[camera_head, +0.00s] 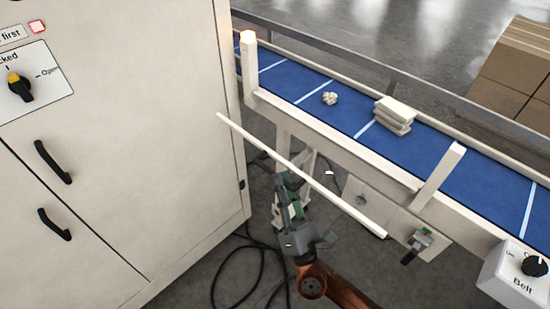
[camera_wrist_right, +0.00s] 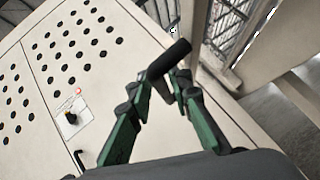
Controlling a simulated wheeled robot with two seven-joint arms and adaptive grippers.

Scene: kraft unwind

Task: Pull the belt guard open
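A long, thin off-white bar (camera_head: 330,194), which looks like the belt guard seen edge-on from above, runs slantwise between the cabinet and the conveyor. Its right end is near the conveyor's side plate; its far end points towards the cabinet. How the handle joins the guard is hidden. My left gripper is not in view.
The large off-white cabinet (camera_head: 110,150) with black handles and a knob stands at left. The blue belt conveyor (camera_head: 310,92) crosses behind, carrying a small stack of pale blocks (camera_head: 394,115). A belt switch box (camera_head: 520,274) is at lower right. Dark cables lie on the floor.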

